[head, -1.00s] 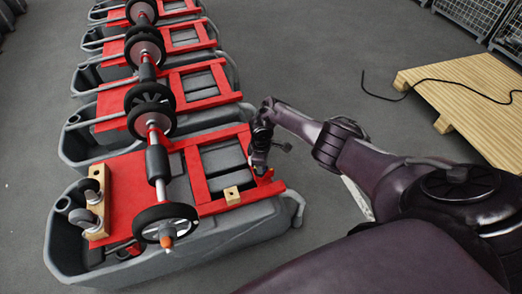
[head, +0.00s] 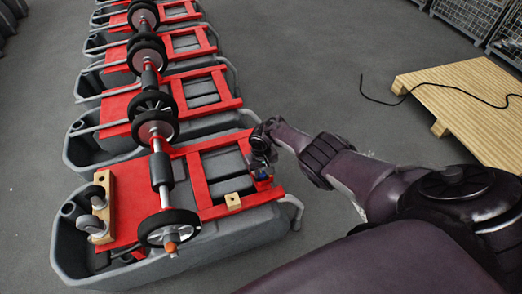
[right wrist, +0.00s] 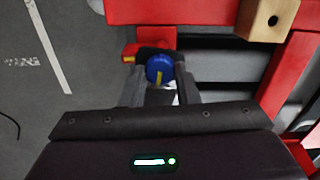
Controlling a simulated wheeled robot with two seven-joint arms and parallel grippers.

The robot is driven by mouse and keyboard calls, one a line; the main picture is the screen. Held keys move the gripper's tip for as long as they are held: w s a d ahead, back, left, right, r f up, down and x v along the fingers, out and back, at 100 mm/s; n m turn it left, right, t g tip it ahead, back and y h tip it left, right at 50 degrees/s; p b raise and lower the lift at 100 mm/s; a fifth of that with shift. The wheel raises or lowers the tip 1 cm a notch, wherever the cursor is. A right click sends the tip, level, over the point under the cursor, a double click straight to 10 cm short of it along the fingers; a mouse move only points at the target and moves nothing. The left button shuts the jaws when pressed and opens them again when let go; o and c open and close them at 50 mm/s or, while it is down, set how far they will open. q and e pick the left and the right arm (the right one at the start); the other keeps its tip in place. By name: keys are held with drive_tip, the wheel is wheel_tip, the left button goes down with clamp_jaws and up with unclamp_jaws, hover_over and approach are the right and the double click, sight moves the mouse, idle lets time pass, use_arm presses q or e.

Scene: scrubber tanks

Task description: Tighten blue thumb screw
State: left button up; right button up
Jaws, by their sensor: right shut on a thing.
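A round blue thumb screw (right wrist: 159,69) with a yellow mark sits between the fingertips of my right gripper (right wrist: 160,75) in the right wrist view. The gripper is shut on it from both sides. In the head view my right gripper (head: 261,163) points down at the right edge of the red frame (head: 203,187) on the nearest grey tank (head: 215,243). A small bit of blue shows below its fingers there. How far the screw is turned in cannot be told. My left gripper is not in view.
A small wooden block with a hole (head: 233,201) sits on the red frame, left of the gripper. A wheeled axle (head: 161,172) lies across the tank. More tanks stand in a row behind. A wooden pallet (head: 470,100) with a black cable lies at the right on open floor.

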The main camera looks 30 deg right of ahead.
drive_tip(key=m, duration=0.1)
drive_tip(key=m+p, duration=0.1)
drive_tip(key=m, duration=0.2)
drive_tip(key=shift+w+d+r+m, duration=0.1)
drive_tip(key=shift+w+r+m, duration=0.2)
drive_tip(key=shift+r+m, duration=0.1)
drive_tip(key=m+p, duration=0.1)
drive_tip(key=m, duration=0.2)
drive_tip(key=shift+f+m, duration=0.1)
drive_tip(key=shift+m, duration=0.2)
drive_tip(key=m, duration=0.3)
drive_tip(key=shift+m, duration=0.3)
drive_tip(key=shift+d+m, duration=0.1)
drive_tip(key=shift+m, duration=1.8)
drive_tip(key=o, duration=0.7)
drive_tip(key=shift+o, duration=1.4)
drive_tip(key=shift+s, duration=0.2)
